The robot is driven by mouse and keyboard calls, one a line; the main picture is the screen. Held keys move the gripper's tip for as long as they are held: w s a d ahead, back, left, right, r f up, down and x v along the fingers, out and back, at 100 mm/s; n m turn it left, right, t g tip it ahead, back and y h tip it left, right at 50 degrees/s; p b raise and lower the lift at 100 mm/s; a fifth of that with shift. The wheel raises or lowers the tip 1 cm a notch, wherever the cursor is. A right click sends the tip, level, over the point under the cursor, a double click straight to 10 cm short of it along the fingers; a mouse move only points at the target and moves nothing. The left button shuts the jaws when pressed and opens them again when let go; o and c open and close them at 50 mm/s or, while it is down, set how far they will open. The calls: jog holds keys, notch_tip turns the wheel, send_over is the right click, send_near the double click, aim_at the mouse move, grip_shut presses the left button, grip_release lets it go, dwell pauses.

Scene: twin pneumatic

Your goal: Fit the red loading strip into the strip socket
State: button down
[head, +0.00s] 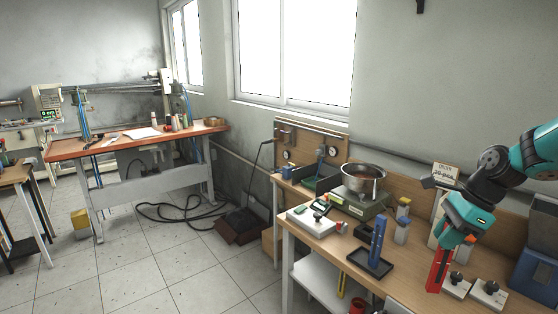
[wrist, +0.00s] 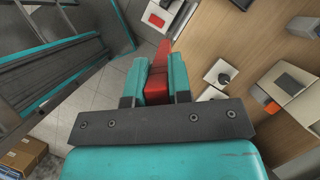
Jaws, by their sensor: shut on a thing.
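The red loading strip (head: 436,271) hangs roughly upright below my gripper (head: 446,242), over the right part of the workbench. In the wrist view the red strip (wrist: 157,78) is between the two teal fingers of my gripper (wrist: 161,84), which is shut on it. I cannot tell whether the strip's lower end touches the bench. Two pale blocks with black knobs (head: 489,292) (head: 456,284) stand just right of the strip. I cannot tell for sure which thing is the strip socket.
A blue upright piece (head: 377,241) stands in a black tray (head: 368,265) left of the strip. A blue bin (head: 536,258) stands at the right. Bare bench (head: 408,282) lies between tray and strip.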

jog(key=s+a+f+n+g+h, duration=0.2)
jog(key=f+n, duration=0.4)
jog(key=n, duration=0.4)
jog(key=s+a+f+n+g+h+b, duration=0.1)
jog(key=s+a+f+n+g+h, duration=0.1)
jog(key=f+n, duration=0.5)
jog(key=shift+s+a+n+g, duration=0.7)
jog(key=shift+s+a+n, duration=0.35)
jog(key=shift+s+n, duration=0.6)
jog(key=shift+w+a+f, duration=0.1)
jog(key=shift+w, duration=0.05)
